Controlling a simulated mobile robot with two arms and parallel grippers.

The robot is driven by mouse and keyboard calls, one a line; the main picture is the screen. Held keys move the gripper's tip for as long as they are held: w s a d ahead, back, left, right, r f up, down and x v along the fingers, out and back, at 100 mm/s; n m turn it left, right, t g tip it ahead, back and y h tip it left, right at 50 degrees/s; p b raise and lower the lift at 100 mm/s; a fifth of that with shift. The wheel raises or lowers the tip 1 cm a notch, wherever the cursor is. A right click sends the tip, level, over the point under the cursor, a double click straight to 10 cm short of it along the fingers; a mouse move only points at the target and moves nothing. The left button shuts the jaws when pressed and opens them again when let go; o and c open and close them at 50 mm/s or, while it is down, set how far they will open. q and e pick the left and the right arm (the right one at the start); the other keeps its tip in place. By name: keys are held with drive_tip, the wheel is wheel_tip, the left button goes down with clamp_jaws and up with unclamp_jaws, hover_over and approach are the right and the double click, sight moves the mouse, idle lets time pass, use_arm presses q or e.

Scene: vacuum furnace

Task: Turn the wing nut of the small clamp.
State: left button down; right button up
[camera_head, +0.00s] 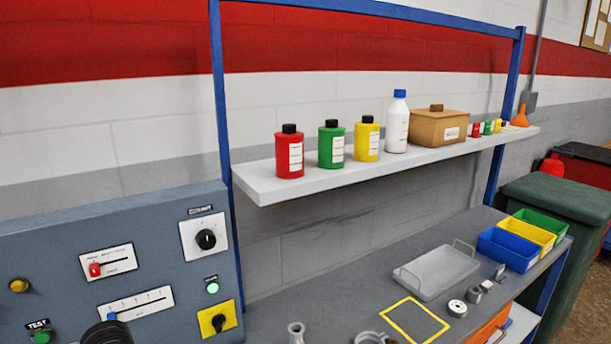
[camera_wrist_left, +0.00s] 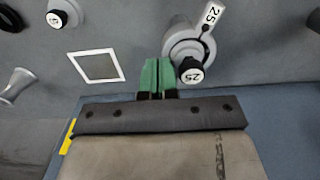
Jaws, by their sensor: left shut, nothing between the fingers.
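In the left wrist view my left gripper (camera_wrist_left: 157,66) has its green fingers pressed together with nothing between them. Just right of the fingertips is a grey round fitting (camera_wrist_left: 187,40) with a black-and-white end piece marked 25 (camera_wrist_left: 191,70) and a tag marked 25 (camera_wrist_left: 212,15). It may be the small clamp, but I cannot make out a wing nut. The fingertips look close beside it; contact cannot be told. In the head view a grey ring-shaped part (camera_head: 369,337) is cut off by the bottom edge. My right gripper is in neither view.
A control panel (camera_head: 150,245) stands at left. A shelf (camera_head: 340,172) with bottles hangs above the grey bench. A clear tray (camera_head: 437,272), a yellow outlined square (camera_head: 414,320) and blue, yellow and green bins (camera_head: 508,250) lie on the bench. Bare bench lies left of the tray.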

use_arm(q)
wheel_tip(320, 180, up, 8)
drive_tip(key=p, duration=0.3)
drive_tip(key=shift+f, duration=0.25)
idle(0.4)
